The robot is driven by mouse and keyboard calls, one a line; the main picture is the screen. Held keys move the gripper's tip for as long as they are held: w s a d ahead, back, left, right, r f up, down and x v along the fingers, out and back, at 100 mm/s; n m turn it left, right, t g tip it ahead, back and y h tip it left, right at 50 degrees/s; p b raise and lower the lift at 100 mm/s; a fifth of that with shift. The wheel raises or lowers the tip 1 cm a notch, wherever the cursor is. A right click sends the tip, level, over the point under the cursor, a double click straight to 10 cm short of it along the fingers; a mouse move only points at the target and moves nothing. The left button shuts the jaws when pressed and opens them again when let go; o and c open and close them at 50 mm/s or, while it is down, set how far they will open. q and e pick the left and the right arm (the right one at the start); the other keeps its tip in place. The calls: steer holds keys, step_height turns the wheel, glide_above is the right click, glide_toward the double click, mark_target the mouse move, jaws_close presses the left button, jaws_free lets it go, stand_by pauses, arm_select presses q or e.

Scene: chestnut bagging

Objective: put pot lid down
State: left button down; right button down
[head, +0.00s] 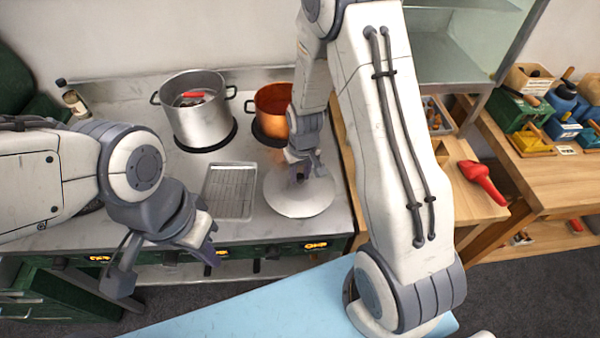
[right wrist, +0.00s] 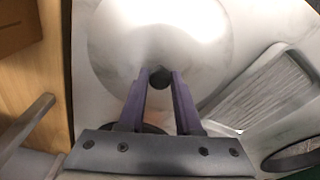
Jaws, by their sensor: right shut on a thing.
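The pot lid (head: 299,201) is a pale round disc at the front right of the stove top, below the copper pot. I cannot tell whether it rests on the surface or hangs just above it. My right gripper (head: 304,172) comes down over its middle. In the right wrist view my right gripper (right wrist: 160,79) is shut on the dark knob of the lid (right wrist: 158,36). My left gripper (head: 207,248) hangs empty over the front left edge of the stove. Its fingers are seen from the side, so their opening is unclear.
A steel pot (head: 202,118) without a lid, with something red inside, stands on the back left burner. The copper pot (head: 272,103) is partly hidden by my right arm. A wire-rack tray (head: 230,192) lies left of the lid. A wooden counter (head: 470,203) holds a red object (head: 482,181).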

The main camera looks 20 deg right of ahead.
steer(key=shift+f, duration=0.2)
steer(key=c, duration=0.6)
jaws_free()
steer(key=shift+r, duration=0.1)
